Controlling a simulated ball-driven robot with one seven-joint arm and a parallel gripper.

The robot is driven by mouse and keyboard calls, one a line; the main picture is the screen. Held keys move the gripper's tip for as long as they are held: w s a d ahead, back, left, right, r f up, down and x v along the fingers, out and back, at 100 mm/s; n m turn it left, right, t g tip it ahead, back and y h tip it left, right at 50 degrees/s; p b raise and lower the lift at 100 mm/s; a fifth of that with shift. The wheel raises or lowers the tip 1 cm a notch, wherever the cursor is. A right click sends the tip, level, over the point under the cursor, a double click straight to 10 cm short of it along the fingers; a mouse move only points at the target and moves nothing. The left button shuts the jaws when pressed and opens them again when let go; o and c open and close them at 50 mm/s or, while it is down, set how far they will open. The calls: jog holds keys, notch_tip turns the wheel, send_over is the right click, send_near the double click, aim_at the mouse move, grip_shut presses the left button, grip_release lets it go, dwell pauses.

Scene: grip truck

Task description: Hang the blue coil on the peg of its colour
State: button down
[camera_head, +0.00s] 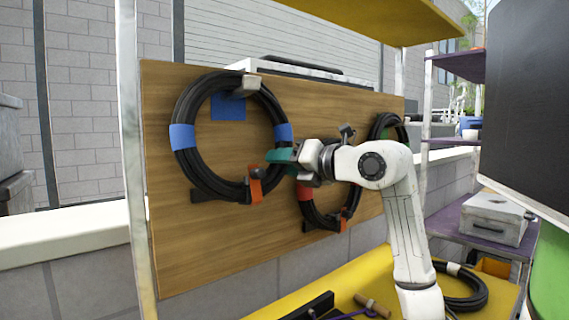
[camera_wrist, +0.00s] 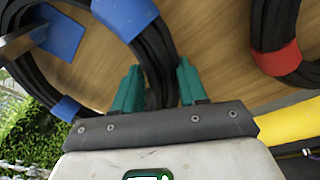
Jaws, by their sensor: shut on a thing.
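The blue coil (camera_head: 184,136) is a black cable ring with blue bands, upright against the wooden board at the left. The grey peg (camera_head: 247,85) sits at the blue patch (camera_head: 228,107), which shows through the ring. The peg crosses in front of the ring's top, so the ring appears around it; I cannot tell if it bears the weight. My gripper (camera_head: 281,157) is shut on the coil's right side. In the wrist view, the green fingers (camera_wrist: 160,88) stand either side of the cable (camera_wrist: 154,50). The peg (camera_wrist: 20,38) crosses the cable there too.
A red-banded coil (camera_head: 305,192) hangs lower right, behind my gripper, and a green-banded coil (camera_head: 401,132) farther right. An orange piece (camera_head: 257,187) is at the blue coil's lower edge. A yellow shelf (camera_head: 285,304) below holds tools and another black coil (camera_head: 470,290).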

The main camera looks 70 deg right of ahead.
jog(key=c, duration=0.5)
grip_release()
jog(key=shift+f, duration=0.1)
jog(key=v, duration=1)
jog(key=shift+s+a, duration=0.15)
jog(key=shift+s, duration=0.25)
